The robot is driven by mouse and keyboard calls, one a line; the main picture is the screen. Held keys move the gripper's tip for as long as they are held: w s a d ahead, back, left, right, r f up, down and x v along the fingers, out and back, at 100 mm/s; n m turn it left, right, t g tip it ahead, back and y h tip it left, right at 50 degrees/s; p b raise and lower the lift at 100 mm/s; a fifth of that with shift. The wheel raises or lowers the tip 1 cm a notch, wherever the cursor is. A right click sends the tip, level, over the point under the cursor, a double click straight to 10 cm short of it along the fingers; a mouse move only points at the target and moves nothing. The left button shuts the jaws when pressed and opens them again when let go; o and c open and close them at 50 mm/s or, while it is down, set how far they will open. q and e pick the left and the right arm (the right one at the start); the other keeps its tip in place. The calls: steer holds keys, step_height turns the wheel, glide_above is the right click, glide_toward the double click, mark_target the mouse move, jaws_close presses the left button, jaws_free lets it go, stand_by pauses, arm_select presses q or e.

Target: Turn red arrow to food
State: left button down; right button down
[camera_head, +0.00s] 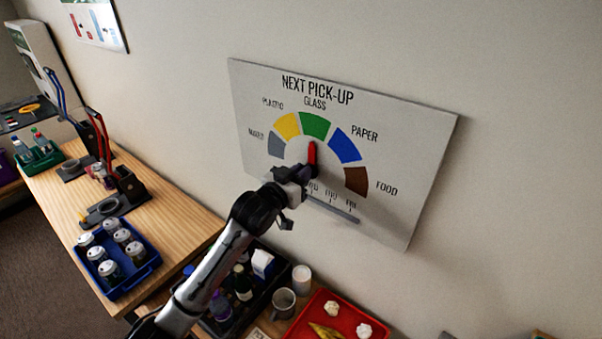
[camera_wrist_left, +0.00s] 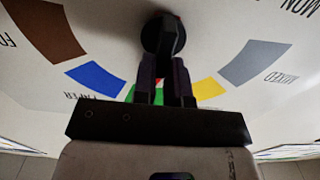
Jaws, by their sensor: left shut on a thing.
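The red arrow (camera_head: 312,153) is on the white dial board on the wall and points up at the green GLASS segment (camera_head: 315,125). The brown FOOD segment (camera_head: 356,182) is at the lower right of the dial, and also shows at the upper left in the left wrist view (camera_wrist_left: 48,30). My left gripper (camera_head: 304,176) is at the dial's hub, shut on the arrow's dark knob (camera_wrist_left: 163,35). In the left wrist view my fingers hide most of the arrow. My right gripper is not in view.
The board (camera_head: 420,150) also has grey, yellow and blue segments, and a ledge (camera_head: 330,208) below the dial. Below stand a dark crate (camera_head: 240,325) of items, a mug (camera_head: 284,303) and a red tray (camera_head: 300,325).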

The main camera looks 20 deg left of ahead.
arm_select(q)
steer(key=m+p, duration=0.2)
steer(key=m, duration=0.2)
steer(key=d+m+p, duration=0.1)
steer(key=m+p, duration=0.1)
steer(key=m, duration=0.2)
steer(key=shift+s+d+f, duration=0.1)
steer(key=shift+s+f, duration=0.05)
steer(key=shift+s, duration=0.05)
steer(key=m+p, duration=0.1)
steer(key=m, duration=0.3)
steer(key=m+p, duration=0.1)
steer(key=shift+d+f+m+p, duration=0.2)
steer(key=shift+f+m+p, duration=0.1)
steer(key=shift+f+m, duration=0.25)
steer(key=shift+m, duration=0.65)
steer(key=shift+p, duration=0.3)
steer(key=shift+f+m, duration=0.1)
steer(key=shift+m, duration=0.2)
steer(key=c, duration=1.2)
jaws_free()
steer(key=shift+d, duration=0.1)
steer(key=shift+o, duration=0.2)
